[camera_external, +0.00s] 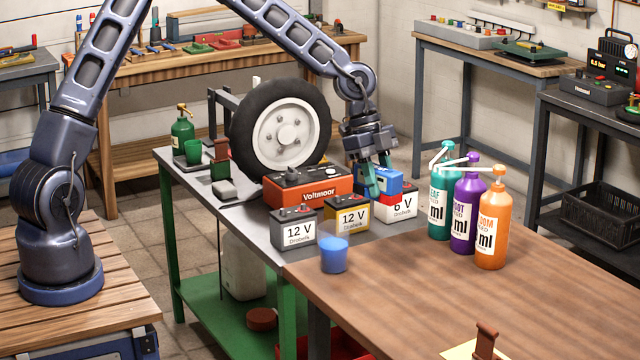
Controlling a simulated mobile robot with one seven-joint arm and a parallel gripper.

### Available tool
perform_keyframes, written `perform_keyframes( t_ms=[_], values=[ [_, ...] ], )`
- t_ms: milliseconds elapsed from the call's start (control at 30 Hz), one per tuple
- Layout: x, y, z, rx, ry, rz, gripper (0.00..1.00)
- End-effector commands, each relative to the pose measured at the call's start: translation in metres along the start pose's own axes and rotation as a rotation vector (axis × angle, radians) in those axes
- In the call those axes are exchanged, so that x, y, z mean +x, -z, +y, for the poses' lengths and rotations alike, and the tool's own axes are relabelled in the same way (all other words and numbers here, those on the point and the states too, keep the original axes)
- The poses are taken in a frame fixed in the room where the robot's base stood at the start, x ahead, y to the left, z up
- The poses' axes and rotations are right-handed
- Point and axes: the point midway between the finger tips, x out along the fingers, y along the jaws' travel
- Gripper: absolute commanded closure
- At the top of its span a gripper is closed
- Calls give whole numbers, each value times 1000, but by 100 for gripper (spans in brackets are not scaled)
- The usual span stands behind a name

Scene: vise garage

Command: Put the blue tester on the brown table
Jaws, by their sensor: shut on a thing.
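The blue tester (384,181) is a small blue box at the right end of the grey bench top, just behind and over the white and red 6 V battery (394,211). My gripper (376,187) points down and is shut on the blue tester, with its teal fingers in front of it. I cannot tell whether the tester touches the battery below. The brown table (440,305) is in the right foreground and adjoins the grey bench.
Near the tester stand a red Voltmoor box (308,189), a grey 12 V battery (294,228), a yellow 12 V battery (347,215) and a wheel (283,133).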

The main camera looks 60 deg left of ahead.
Motion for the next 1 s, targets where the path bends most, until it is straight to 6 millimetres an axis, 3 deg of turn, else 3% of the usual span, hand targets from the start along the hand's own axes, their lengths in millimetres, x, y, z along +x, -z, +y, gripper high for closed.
perform_keyframes(
  t_ms=[100,200,400,567,1000],
  values=[
    [6,36,27,104,-36,3,93],
    [9,56,45,171,-59,4,93],
    [13,75,63,237,-81,6,93],
    [33,69,65,244,-87,5,93],
    [121,33,64,243,-87,6,93]
  ],
)
